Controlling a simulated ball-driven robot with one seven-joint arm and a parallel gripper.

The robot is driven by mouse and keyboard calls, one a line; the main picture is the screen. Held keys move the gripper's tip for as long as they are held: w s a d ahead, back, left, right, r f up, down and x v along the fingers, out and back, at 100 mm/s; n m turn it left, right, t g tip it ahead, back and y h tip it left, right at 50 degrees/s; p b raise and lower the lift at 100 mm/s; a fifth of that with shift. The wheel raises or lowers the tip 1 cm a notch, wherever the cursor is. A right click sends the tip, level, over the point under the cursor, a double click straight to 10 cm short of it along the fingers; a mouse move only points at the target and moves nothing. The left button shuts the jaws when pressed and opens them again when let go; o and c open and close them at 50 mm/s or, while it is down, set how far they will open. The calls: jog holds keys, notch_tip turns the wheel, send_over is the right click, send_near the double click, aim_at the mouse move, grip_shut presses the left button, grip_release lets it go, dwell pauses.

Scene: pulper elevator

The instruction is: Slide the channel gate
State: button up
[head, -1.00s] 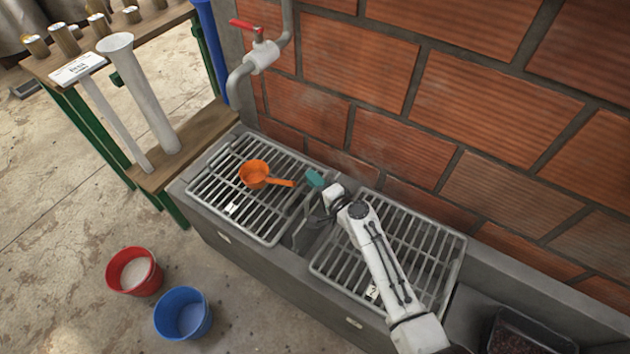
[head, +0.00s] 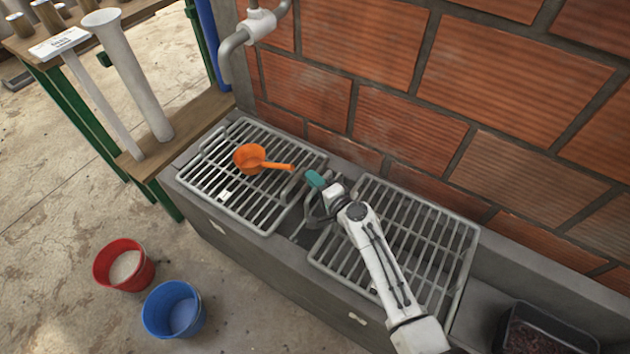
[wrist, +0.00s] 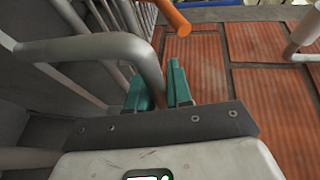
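The channel gate is mostly hidden in the slot between the two grates in the head view. Its grey bent-tube handle (wrist: 146,62) arches across the left of the wrist view and runs down between my teal fingertips. My gripper (head: 316,180) is at the rear of the slot in the head view. In the wrist view my gripper (wrist: 159,92) has one finger on each side of the tube, with little or no gap, and appears closed on it. The gate's lower edge and its height in the slot cannot be seen.
An orange scoop (head: 250,157) lies on the left grate (head: 212,188), its handle pointing toward my gripper. The right grate (head: 455,250) lies under my arm. A brick wall (head: 420,120) rises close behind. Red (head: 140,274) and blue buckets (head: 150,318) stand on the floor.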

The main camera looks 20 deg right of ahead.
jog(key=o, duration=0.3)
jog(key=shift+o, duration=0.2)
jog(key=p+v, duration=0.1)
jog(key=v, duration=1)
jog(key=shift+w+r+p, duration=0.1)
jog(key=shift+p, duration=0.25)
